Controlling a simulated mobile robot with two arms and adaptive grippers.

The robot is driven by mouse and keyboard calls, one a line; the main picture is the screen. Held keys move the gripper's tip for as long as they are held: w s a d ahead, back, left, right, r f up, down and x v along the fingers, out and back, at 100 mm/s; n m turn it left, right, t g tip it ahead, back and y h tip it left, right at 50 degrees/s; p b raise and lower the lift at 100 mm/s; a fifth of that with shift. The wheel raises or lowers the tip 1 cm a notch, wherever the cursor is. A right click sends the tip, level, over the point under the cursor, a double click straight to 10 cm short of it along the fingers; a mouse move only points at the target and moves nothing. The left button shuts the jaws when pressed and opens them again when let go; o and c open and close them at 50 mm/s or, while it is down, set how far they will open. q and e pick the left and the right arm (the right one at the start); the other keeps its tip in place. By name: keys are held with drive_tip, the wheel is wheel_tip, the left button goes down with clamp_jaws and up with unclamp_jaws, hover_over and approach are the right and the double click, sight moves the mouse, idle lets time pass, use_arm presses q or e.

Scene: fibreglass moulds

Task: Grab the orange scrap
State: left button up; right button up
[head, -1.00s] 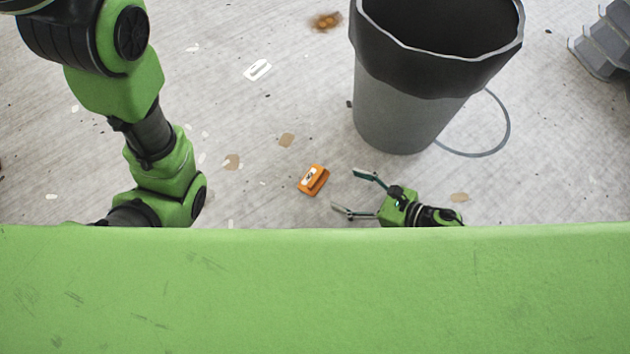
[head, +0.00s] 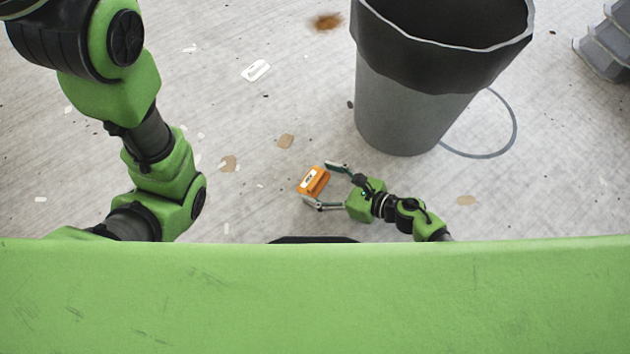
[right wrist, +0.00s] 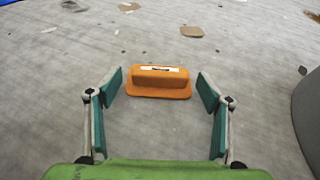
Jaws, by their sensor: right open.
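The orange scrap (head: 313,181) is a small block with a flange and a pale label, lying on the floor. It also shows in the right wrist view (right wrist: 159,84), just ahead of the fingertips and centred between them. My right gripper (head: 323,184) is open, its two fingers on either side of the scrap's near end; in the right wrist view (right wrist: 160,88) a gap shows between each finger and the scrap. My left arm shows at the left of the head view, but its gripper is out of sight.
A grey bin (head: 400,110) with a black liner stands just beyond my right gripper; its side also shows at the right wrist view's edge (right wrist: 308,115). Flat scraps and a white piece (head: 256,70) lie about. A grey stepped object (head: 605,45) is far right. Floor left of the scrap is mostly clear.

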drive_tip(key=c, duration=1)
